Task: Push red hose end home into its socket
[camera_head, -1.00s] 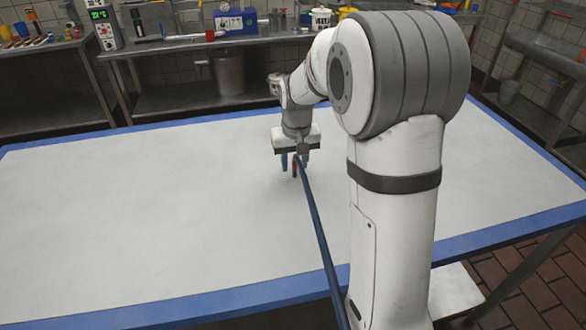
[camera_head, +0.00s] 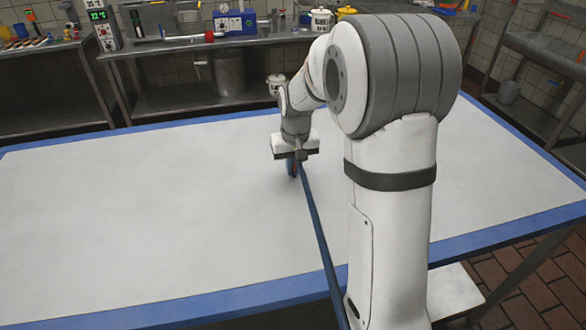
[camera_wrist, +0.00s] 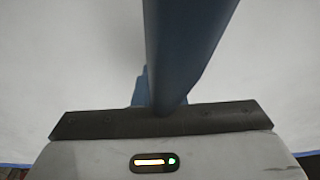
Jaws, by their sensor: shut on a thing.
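My gripper (camera_head: 291,170) points down over the white table, about mid-table. A long dark blue tube (camera_head: 322,240) runs from beside the gripper toward the near table edge. I cannot make out a socket in either view.
The white table (camera_head: 130,220) with its blue border is otherwise bare, with wide free room to the left. A steel counter (camera_head: 200,42) with tools and containers stands behind it. A sink (camera_head: 553,62) is at the far right.

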